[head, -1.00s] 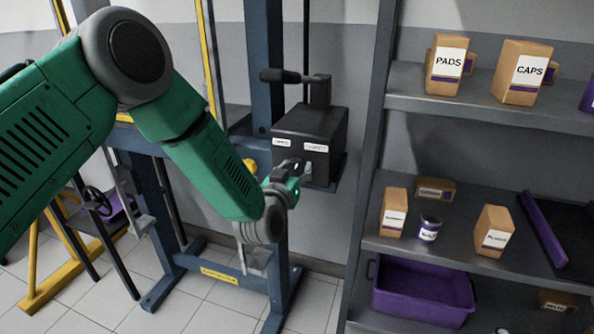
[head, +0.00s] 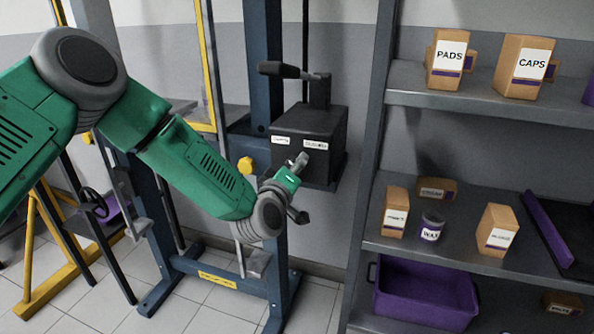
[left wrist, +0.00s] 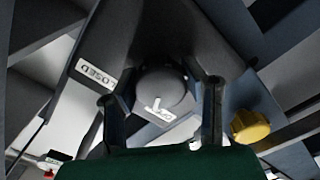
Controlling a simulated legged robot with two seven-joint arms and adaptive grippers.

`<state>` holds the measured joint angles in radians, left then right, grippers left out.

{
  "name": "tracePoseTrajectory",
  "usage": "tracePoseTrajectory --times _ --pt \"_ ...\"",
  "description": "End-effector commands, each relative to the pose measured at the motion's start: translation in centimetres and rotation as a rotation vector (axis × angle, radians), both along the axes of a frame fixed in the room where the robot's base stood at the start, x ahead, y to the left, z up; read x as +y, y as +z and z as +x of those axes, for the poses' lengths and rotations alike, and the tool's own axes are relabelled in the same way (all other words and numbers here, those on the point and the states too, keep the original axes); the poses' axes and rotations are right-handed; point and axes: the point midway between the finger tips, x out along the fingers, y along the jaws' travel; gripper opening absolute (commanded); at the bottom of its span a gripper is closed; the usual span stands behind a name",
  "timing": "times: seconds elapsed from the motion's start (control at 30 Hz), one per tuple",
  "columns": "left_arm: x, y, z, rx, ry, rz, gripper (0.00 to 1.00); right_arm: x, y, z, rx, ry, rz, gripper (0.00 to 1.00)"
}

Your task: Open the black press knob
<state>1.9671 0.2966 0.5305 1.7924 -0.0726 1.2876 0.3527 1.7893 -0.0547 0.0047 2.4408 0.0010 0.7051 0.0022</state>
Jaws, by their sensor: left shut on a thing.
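A black box (head: 330,133) is mounted on the blue press frame, with two white labels on its front. In the left wrist view, the round dark knob (left wrist: 163,83) on the box face carries a small white pointer mark. The pointer is near a partly hidden label (left wrist: 159,118); the other label (left wrist: 95,75) reads CLOSED. My left gripper (head: 299,162) is at the box front, below the labels. In the left wrist view its fingers (left wrist: 162,104) stand on both sides of the knob, shut on it. In the head view the gripper mostly hides the knob. My right gripper is not in view.
A black lever (head: 290,71) sticks out above the box. A yellow knob (head: 245,165) sits on the press frame left of my gripper. Grey shelves (head: 420,97) with boxes and a purple bin (head: 425,295) stand on the right. A yellow stand (head: 45,262) is at lower left.

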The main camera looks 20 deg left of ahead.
Motion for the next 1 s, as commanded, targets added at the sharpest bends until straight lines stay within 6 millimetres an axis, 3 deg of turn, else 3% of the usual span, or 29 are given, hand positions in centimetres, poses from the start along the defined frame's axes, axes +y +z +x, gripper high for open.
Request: tracePoseTrajectory --times 0.3,0.8,0.83,0.87,1.0 --pt "0.45 0.34 0.19 -0.006 0.010 -0.102 0.09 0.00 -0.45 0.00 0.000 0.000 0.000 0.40" --pt "0.56 0.27 0.18 -0.004 0.011 -0.115 0.09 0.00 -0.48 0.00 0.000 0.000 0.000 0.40" --pt "0.57 0.25 0.18 -0.004 0.011 -0.115 0.49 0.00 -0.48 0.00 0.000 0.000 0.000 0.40" --pt "0.55 0.23 0.17 -0.004 0.011 -0.115 0.59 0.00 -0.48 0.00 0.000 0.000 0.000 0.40" --pt "0.39 0.08 0.15 0.000 0.007 -0.114 0.60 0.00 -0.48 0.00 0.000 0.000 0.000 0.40"
